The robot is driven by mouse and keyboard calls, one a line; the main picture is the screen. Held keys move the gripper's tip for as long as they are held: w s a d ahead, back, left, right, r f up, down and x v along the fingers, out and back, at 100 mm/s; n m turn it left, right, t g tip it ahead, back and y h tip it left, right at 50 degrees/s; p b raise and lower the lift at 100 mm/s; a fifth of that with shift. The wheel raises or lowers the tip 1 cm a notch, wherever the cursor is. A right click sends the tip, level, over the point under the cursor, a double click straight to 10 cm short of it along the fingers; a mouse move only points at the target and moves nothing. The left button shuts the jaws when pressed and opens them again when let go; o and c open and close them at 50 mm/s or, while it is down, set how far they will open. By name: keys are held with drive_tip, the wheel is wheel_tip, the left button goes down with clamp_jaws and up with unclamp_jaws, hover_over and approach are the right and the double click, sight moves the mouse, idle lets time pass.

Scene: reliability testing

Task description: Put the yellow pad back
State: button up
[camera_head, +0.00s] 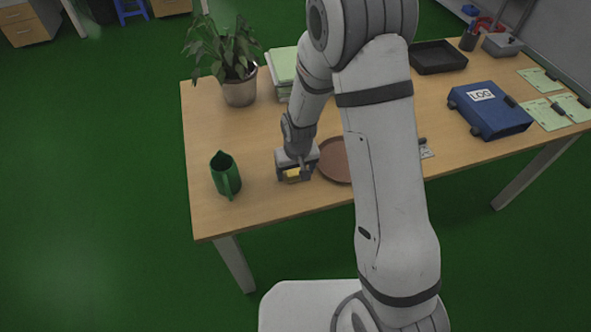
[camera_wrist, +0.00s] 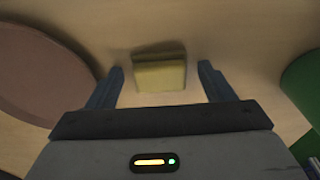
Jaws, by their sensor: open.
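The yellow pad (camera_wrist: 160,74) is a small block on the table, between and a little beyond the two fingertips in the wrist view. In the head view the yellow pad (camera_head: 293,175) shows just below my gripper (camera_head: 296,172). My gripper also shows in the wrist view (camera_wrist: 162,84), with its fingers wide apart and a gap on both sides of the pad. A round brown tray (camera_head: 336,166) lies just right of my gripper, partly hidden by my arm; it also shows in the wrist view (camera_wrist: 35,75) at the left.
A green pitcher (camera_head: 226,175) stands left of my gripper. A potted plant (camera_head: 239,90), a green-topped stack (camera_head: 283,66), a black tray (camera_head: 439,56) and a blue LOG box (camera_head: 490,108) are further off. The table's front edge is near; the left-middle surface is clear.

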sight(297, 179)
wheel_tip(297, 179, up, 12)
drive_tip(key=s+f, duration=0.1)
drive_tip(key=s+d+r+m+t, duration=0.1)
drive_tip(key=s+d+r+m, duration=0.2)
drive_tip(key=s+d+r, duration=1.1)
drive_tip(key=s+r, duration=0.1)
drive_tip(key=s, duration=0.3)
drive_tip(key=shift+r, duration=0.3)
drive_tip(key=shift+d, duration=0.1)
idle(0.4)
